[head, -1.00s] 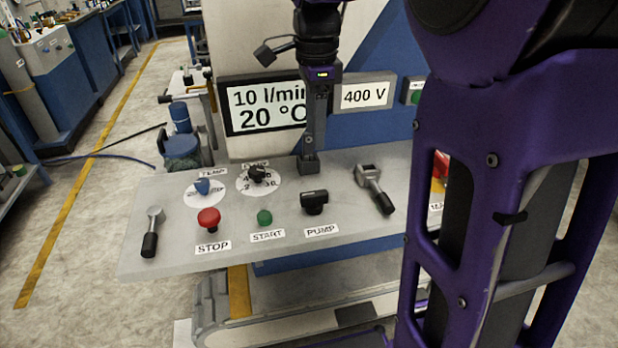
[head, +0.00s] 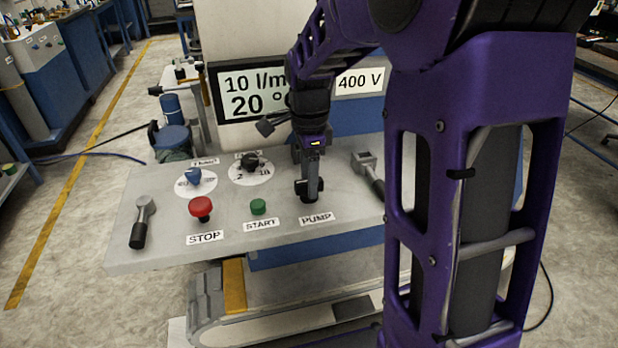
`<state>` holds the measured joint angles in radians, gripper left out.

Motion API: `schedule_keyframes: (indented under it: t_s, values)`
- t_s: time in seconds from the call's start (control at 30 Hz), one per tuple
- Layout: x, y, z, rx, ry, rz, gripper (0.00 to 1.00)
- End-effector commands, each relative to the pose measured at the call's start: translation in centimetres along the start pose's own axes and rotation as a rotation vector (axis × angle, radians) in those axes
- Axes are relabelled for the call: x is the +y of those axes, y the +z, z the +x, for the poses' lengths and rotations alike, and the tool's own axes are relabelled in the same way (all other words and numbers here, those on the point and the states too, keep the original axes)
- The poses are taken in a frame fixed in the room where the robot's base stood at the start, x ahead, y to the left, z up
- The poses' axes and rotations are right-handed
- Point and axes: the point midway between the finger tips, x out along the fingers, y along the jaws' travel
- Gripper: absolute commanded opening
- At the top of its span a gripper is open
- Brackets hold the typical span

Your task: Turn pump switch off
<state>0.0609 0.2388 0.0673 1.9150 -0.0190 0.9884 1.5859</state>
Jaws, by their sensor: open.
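The pump switch (head: 301,188) is a small black knob on the grey slanted panel, just above the PUMP label (head: 317,219). My gripper (head: 312,197) points down right at the switch and overlaps it in the head view, hiding part of it. The jaws are open. I cannot tell whether the fingers touch the switch or which way it is turned.
Left of the switch are a green START button (head: 258,206) and a red STOP button (head: 201,207). Behind them are a blue TEMP knob (head: 193,177) and a black dial knob (head: 249,161). A lever (head: 367,166) stands close on the right, another lever (head: 143,222) at far left.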

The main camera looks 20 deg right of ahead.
Motion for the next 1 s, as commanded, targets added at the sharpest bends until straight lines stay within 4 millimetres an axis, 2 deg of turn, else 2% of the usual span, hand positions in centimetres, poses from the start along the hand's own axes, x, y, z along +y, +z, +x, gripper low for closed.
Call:
schedule_keyframes:
  t_s: [0.17,0.4,0.5,1.0]
  values:
    - [0.0,0.0,-0.01,0.0,0.0,0.0,0.57]
    - [0.0,0.01,-0.03,0.0,0.0,0.0,0.14]
    - [0.0,0.01,-0.03,0.0,0.0,0.0,0.0]
    - [0.0,0.04,-0.15,0.0,0.001,-0.064,0.0]
